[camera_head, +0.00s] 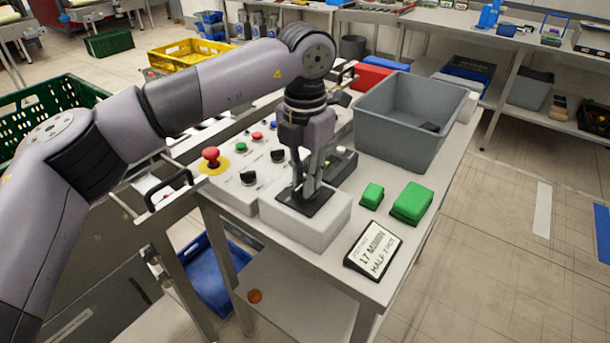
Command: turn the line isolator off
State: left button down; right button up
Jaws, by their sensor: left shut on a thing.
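The line isolator appears to be the pale grey box (315,233) with a dark plate on top, at the front of the work table. My left gripper (304,190) points down onto the dark plate. Its fingers are shut on the isolator's handle, which they mostly hide, so I cannot tell which way the handle is turned. Behind it to the left is a control panel (225,182) with a red mushroom button (210,155) on a yellow base, small red and green buttons and black knobs. My right gripper is not in view.
A grey crate (385,125) stands behind on the table. The floor at right is open.

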pick_arm(q)
jog(key=c, duration=1.5)
grip_release()
jog(key=shift+c, duration=0.2)
notch_tip(320, 180, up, 12)
